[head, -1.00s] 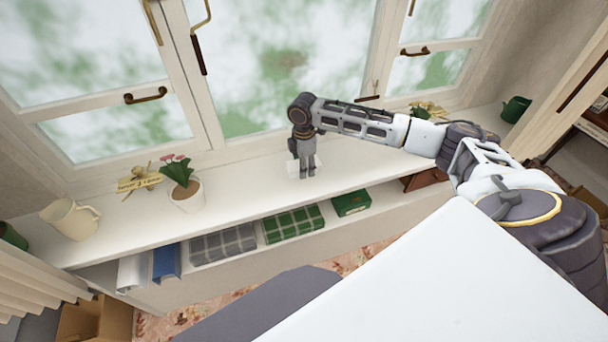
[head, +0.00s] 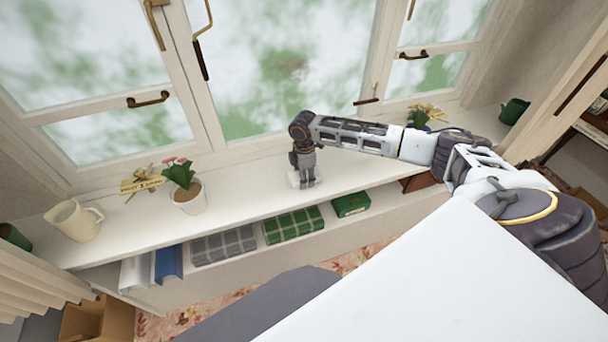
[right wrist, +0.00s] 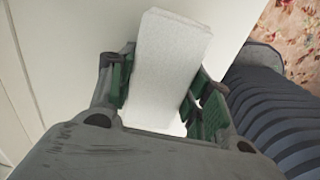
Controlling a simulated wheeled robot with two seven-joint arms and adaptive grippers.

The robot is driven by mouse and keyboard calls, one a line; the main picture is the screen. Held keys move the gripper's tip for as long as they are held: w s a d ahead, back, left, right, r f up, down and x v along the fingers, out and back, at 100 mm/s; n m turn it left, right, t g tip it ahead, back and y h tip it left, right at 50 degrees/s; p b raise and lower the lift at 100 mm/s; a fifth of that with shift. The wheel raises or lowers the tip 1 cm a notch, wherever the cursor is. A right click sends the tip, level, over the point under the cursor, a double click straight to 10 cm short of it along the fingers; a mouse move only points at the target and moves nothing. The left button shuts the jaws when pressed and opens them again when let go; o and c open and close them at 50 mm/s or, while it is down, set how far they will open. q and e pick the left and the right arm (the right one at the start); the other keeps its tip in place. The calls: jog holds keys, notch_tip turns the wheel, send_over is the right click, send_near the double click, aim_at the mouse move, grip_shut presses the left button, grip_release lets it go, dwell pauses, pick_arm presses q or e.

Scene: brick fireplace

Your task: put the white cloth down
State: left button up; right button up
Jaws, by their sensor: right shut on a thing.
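The white cloth (right wrist: 168,60) is a pale folded block between the green-padded fingers of my right gripper (right wrist: 160,98) in the right wrist view. In the head view my right gripper (head: 307,184) points down over the white window sill (head: 240,192), shut on the cloth, whose pale edge (head: 292,180) shows beside the fingers. The cloth is at or very close to the sill surface; I cannot tell whether it touches. My left gripper is not in view.
A green mug (head: 514,110) is at the far right. Folded cloths (head: 293,225) and a green box (head: 351,204) lie on the shelf below. The sill around the gripper is clear.

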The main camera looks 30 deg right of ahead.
jog(key=shift+f, duration=0.1)
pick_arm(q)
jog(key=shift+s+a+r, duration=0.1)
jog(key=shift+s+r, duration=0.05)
pick_arm(e)
jog(key=shift+f, duration=0.4)
